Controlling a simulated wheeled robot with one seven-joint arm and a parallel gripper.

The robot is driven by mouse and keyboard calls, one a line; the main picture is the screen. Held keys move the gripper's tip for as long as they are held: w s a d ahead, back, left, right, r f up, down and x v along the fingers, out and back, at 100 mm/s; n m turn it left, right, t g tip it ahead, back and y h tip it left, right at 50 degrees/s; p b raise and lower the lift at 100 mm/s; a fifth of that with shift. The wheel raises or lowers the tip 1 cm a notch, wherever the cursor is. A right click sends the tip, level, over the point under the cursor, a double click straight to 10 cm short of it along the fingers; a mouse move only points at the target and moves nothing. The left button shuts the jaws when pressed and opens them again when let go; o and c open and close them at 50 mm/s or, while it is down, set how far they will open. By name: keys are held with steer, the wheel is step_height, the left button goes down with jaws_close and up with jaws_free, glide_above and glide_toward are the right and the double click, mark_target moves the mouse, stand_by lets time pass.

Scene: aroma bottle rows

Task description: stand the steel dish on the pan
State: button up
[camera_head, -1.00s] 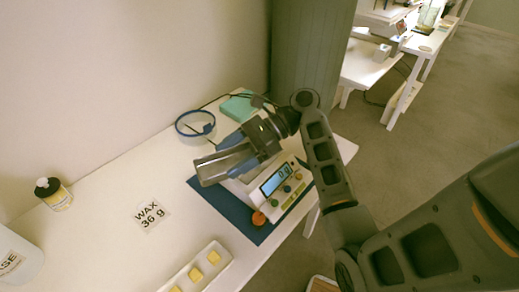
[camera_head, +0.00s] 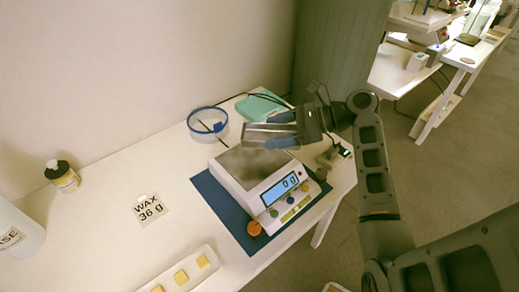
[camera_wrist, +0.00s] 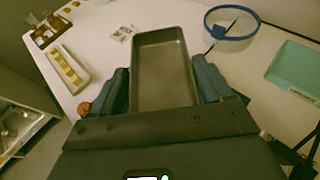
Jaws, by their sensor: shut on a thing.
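My gripper (camera_head: 282,131) is shut on the steel dish (camera_head: 262,133), a shallow rectangular grey tray. In the wrist view the dish (camera_wrist: 162,70) lies between my two blue fingers (camera_wrist: 164,88), and its inside looks empty. In the head view the dish is by the far right edge of the scale's pan (camera_head: 240,164), seemingly above it. I cannot tell the exact gap. The pan is a flat, bare grey plate on the white scale (camera_head: 275,195), whose display (camera_head: 280,189) reads 0 g.
The scale stands on a blue mat (camera_head: 222,199). A blue-rimmed clear ring (camera_head: 207,122) and a teal box (camera_head: 260,105) lie behind it. An orange knob-like item (camera_head: 254,228), a "WAX 36 g" card (camera_head: 149,210) and a white tray of yellow cubes (camera_head: 181,275) are nearer.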

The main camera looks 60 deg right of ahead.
mark_target(258, 139)
steer(key=x, duration=0.5)
steer(key=shift+s+f, duration=0.1)
steer(key=shift+f, duration=0.3)
steer(key=shift+a+f, duration=0.1)
steer(key=shift+f, duration=1.9)
steer(key=shift+f, duration=0.15)
steer(key=o, duration=1)
steer(key=shift+s, duration=0.15)
steer(key=v, duration=1.1)
steer(key=shift+s+d+r, duration=0.2)
steer(key=shift+d+r, duration=0.05)
steer(key=shift+r, duration=0.15)
